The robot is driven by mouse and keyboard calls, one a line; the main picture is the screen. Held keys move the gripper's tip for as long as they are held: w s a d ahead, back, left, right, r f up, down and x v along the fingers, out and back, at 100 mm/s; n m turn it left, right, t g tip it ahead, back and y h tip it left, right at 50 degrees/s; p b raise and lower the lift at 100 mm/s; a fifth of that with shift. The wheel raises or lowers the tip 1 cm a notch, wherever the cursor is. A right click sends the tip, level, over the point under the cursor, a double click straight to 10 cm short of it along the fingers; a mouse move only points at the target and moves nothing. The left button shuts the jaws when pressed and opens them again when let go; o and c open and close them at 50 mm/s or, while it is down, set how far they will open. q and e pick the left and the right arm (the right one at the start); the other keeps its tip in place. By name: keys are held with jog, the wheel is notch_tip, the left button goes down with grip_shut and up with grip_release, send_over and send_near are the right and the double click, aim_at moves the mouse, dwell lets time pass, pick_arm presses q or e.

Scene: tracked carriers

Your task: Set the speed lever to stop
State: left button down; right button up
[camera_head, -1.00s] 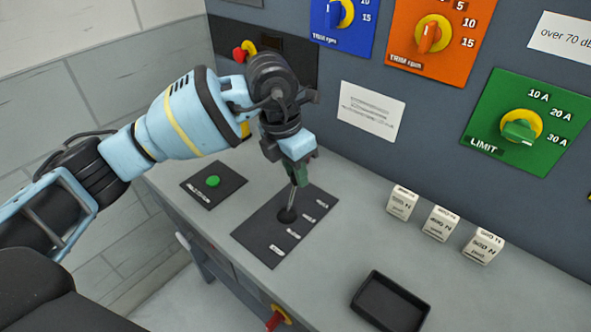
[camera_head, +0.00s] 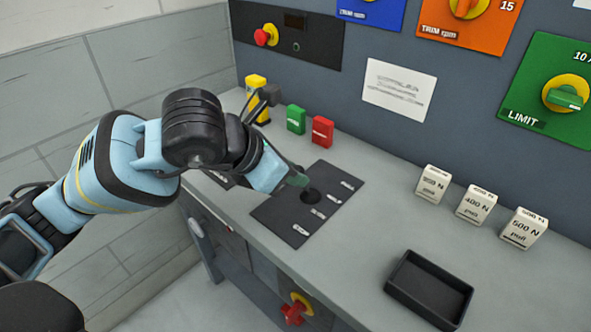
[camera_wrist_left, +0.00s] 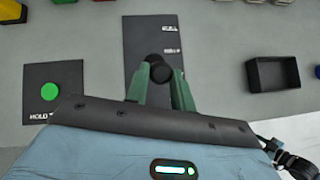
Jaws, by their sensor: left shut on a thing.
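The speed lever's black slot plate (camera_head: 275,212) lies flat on the grey bench, with several white labels along its right side, too small to read. The lever's round black base (camera_head: 310,195) shows on it. My left gripper (camera_head: 300,179) is low over the plate, coming in from the left. In the left wrist view its green fingers (camera_wrist_left: 160,88) are shut around the lever's black knob (camera_wrist_left: 160,72). The lever's rod is hidden by the gripper, so its exact setting cannot be told. My right gripper is not in view.
A black tray (camera_head: 430,288) and several white weight blocks (camera_head: 473,204) stand to the right. Green (camera_head: 296,119) and red (camera_head: 322,131) blocks stand behind the plate. A green button (camera_wrist_left: 50,92) is left of it. A red-handled switch (camera_head: 293,312) is on the bench front.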

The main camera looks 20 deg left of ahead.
pick_arm(q)
jog(key=shift+s+a+f, duration=0.1)
jog(key=shift+s+f, duration=0.45)
jog(key=shift+f, duration=0.05)
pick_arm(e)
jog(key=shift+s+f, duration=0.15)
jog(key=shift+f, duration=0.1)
pick_arm(q)
jog(key=shift+s+f, duration=0.1)
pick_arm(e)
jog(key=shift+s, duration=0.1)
pick_arm(q)
jog(key=c, duration=1.2)
grip_release()
jog(key=shift+r, duration=0.3)
jog(key=v, duration=0.7)
jog(key=shift+a+r, duration=0.2)
jog(key=shift+s, duration=0.1)
